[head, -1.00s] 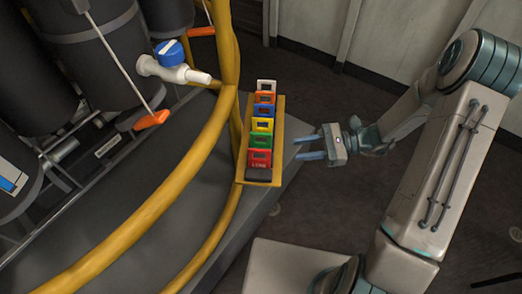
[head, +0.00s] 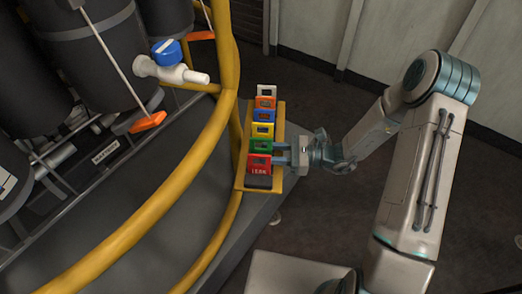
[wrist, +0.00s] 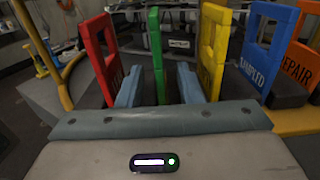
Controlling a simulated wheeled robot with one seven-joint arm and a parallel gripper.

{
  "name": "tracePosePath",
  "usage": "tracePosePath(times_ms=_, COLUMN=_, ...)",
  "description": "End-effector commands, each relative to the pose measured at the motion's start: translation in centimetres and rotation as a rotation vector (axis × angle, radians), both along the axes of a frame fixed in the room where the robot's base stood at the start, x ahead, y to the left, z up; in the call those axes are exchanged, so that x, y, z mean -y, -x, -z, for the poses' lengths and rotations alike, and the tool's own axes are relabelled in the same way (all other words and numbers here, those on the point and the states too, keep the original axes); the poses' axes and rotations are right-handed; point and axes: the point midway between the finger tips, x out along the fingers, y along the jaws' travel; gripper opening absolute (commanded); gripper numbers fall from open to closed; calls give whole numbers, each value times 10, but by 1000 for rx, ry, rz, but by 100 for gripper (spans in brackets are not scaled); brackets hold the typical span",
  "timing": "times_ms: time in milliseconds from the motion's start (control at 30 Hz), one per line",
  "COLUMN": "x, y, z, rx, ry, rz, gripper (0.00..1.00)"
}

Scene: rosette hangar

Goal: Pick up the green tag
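The green tag (head: 262,146) stands upright in a yellow rack (head: 241,181), between the red tag (head: 259,164) and the yellow tag (head: 262,130). My gripper (head: 277,153) is at the rack's right side, level with the green tag. In the wrist view the green tag (wrist: 156,55) stands edge-on between my two open fingers. The left finger lies between the red tag (wrist: 98,55) and the green one, the right finger between green and the yellow tag (wrist: 212,50). A gap shows on each side of the green tag.
Blue (wrist: 258,50), orange (wrist: 299,65) and white (head: 267,90) tags stand farther along the rack. A yellow curved rail (head: 150,213) and a blue-handled valve (head: 168,53) are to the left. Open floor lies right of the rack.

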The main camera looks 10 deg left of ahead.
Motion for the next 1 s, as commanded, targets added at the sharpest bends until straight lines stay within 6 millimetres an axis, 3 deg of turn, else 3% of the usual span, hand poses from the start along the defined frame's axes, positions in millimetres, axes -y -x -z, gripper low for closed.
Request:
tracePosePath(times_ms=300, x=-42, y=5, z=-5, rx=0, ry=0, rz=-3, gripper=33)
tracePosePath(times_ms=567, x=-45, y=6, z=-6, rx=0, ry=0, rz=-2, gripper=33)
tracePosePath(times_ms=700, x=-45, y=6, z=-6, rx=0, ry=0, rz=-2, gripper=0)
tracePosePath(times_ms=1000, x=-45, y=5, z=-6, rx=0, ry=0, rz=-2, gripper=0)
